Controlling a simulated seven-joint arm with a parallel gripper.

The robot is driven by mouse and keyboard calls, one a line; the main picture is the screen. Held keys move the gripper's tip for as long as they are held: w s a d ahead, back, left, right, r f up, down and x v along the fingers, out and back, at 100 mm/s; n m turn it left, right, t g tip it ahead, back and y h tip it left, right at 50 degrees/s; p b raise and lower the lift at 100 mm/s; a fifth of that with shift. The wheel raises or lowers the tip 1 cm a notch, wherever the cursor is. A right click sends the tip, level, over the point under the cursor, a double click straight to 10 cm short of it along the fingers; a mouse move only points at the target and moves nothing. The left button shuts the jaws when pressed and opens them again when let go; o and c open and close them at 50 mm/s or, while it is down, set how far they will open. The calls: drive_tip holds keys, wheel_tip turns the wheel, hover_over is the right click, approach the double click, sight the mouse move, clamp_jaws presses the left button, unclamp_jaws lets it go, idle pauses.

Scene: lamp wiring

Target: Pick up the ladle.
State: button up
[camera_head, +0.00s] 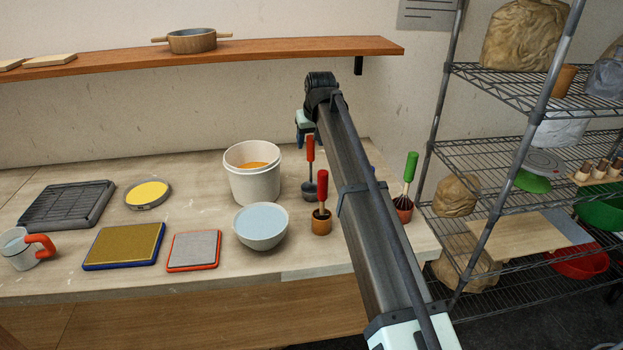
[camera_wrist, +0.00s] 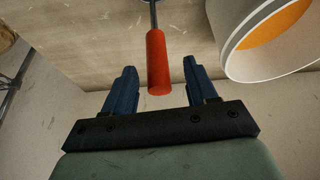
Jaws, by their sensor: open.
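The ladle (camera_head: 310,156) stands upright on the worktable, with a red handle on top, a thin grey shaft and a dark bowl at the bottom. In the wrist view the ladle's red handle (camera_wrist: 157,60) appears in the gap between the fingers, and its bowl is out of view. My gripper (camera_head: 302,139) is at the top end of the handle. In the wrist view my gripper (camera_wrist: 159,70) has its two blue fingers apart, one on each side of the handle, with visible space on both sides. I cannot tell how deep the handle sits between them.
A white bucket (camera_head: 253,185) stands close left of the ladle. A red-handled tool in a wooden pot (camera_head: 321,226) and a bowl (camera_head: 261,236) are in front. A green-handled whisk (camera_head: 410,168) stands to the right. A wooden shelf (camera_head: 290,47) runs along the wall above.

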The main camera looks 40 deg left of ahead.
sight(310, 147)
drive_tip(key=shift+x, duration=1.95)
drive_tip(key=shift+w, duration=0.1)
drive_tip(key=shift+c, duration=0.5)
clamp_jaws()
